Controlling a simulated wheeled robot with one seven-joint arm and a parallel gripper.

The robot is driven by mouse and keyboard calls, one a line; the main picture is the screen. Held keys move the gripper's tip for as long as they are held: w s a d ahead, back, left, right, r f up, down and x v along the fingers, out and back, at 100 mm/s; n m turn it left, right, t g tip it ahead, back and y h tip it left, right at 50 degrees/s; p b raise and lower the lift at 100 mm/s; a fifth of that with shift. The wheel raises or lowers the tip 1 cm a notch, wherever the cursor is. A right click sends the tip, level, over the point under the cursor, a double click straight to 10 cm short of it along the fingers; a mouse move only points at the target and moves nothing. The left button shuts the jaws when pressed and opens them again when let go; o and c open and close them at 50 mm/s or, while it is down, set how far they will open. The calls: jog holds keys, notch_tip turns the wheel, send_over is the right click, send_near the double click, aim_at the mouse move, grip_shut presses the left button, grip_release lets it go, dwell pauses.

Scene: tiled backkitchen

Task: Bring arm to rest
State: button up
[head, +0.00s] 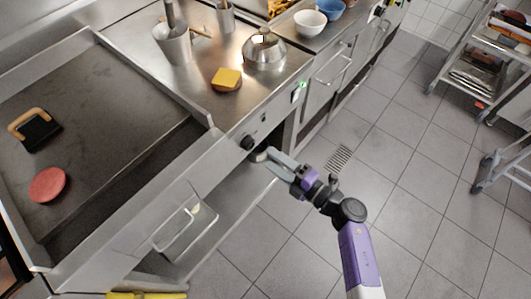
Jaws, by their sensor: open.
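My arm (355,248) reaches up from the bottom of the head view, over the tiled floor. My gripper (266,157) is open at the front of the steel counter, just right of a dark knob (247,142). A small pale round part shows at its fingertips; I cannot tell whether the fingers touch it. No held object shows in the jaws.
A griddle (95,110) with a red patty (47,185) and a black press (38,130) is at left. A steel dome (264,52) and a yellow-topped item (227,78) stand on the counter. Floor (420,190) is clear at right; a rack (480,65) stands beyond.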

jog(key=shift+s+d, duration=0.2)
dwell(0.5)
jog(key=s+d+r+m+t+h, duration=0.1)
jog(key=d+r+m+t+h, duration=0.5)
jog(key=d+r+m+t, duration=0.4)
jog(key=s+d+r+m+g+h, duration=0.2)
jog(key=s+m, duration=0.4)
jog(key=s, duration=0.5)
jog(key=s+d+r+m+g+h, duration=0.2)
jog(key=s+m, duration=0.3)
jog(key=s, duration=0.6)
jog(key=s+d+r+m+g+h, duration=0.2)
jog(key=s+d+m+h, duration=0.2)
jog(key=s, duration=0.8)
jog(key=shift+d+r+m, duration=0.15)
jog(key=shift+r+m, duration=0.05)
jog(key=shift+m, duration=1.1)
